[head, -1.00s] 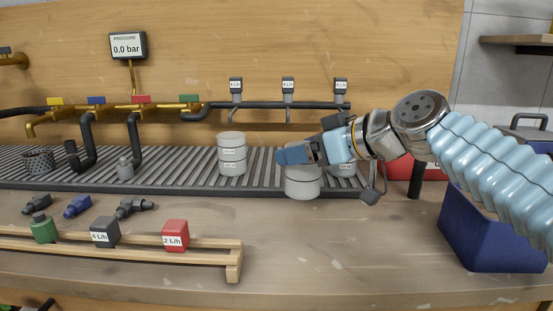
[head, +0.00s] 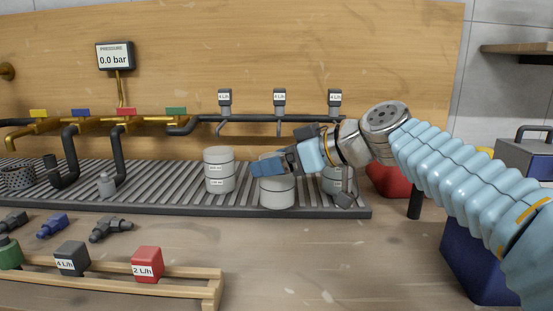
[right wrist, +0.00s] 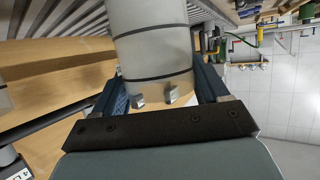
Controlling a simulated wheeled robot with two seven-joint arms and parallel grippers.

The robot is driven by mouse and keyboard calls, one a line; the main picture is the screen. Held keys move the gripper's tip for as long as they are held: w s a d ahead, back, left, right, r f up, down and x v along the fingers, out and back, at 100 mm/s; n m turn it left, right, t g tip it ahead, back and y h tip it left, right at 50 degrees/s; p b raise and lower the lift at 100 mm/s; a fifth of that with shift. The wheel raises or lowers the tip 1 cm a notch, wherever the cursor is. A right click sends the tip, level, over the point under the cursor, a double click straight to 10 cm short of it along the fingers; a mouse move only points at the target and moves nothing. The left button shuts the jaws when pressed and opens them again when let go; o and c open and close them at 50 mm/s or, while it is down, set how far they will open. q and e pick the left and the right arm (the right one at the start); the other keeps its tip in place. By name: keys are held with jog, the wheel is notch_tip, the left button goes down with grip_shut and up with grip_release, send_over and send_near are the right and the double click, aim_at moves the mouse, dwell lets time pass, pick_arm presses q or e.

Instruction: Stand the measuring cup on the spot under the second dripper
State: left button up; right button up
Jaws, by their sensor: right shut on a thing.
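My right gripper (head: 272,165) comes in from the right and is shut on a pale grey measuring cup (head: 277,192). In the right wrist view the cup (right wrist: 152,42) sits between the two blue fingers (right wrist: 160,85). The held cup appears upright over the front part of the ribbed tray; I cannot tell whether its base touches. It is roughly in line below the second dripper (head: 279,98), the middle of three marked 4 L/h, and looks nearer to me than its spout. The spot itself is hidden. My left gripper is not in view.
One similar cup (head: 219,172) stands on the tray (head: 150,190) to the left, another (head: 335,180) to the right, partly behind my gripper. A wooden rack (head: 195,288) holds coloured blocks in front. A blue bin (head: 470,270) stands at right.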

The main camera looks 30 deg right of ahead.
jog(key=shift+w+d+f, duration=0.1)
jog(key=shift+w+d, duration=0.35)
jog(key=shift+w, duration=0.25)
jog(key=shift+w+d+p, duration=0.3)
jog(key=shift+w+p, duration=0.15)
jog(key=shift+w, duration=0.05)
jog(key=shift+w+d+p, duration=0.3)
jog(key=shift+w+p, duration=0.15)
jog(key=shift+w, duration=0.05)
jog(key=shift+w+d+f+p, duration=0.1)
jog(key=shift+w+d+p, duration=0.35)
jog(key=shift+w, duration=0.15)
jog(key=shift+w+d+f+p, duration=0.1)
jog(key=shift+w+d+p, duration=0.2)
jog(key=shift+w+p, duration=0.3)
jog(key=shift+w+d+p, duration=0.35)
jog(key=shift+w+d, duration=0.05)
jog(key=shift+w, duration=0.25)
jog(key=shift+w+f+b, duration=0.1)
jog(key=shift+f+b, duration=0.25)
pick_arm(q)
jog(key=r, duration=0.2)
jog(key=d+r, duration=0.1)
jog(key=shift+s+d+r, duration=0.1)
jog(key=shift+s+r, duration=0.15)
pick_arm(e)
jog(key=o, duration=1.1)
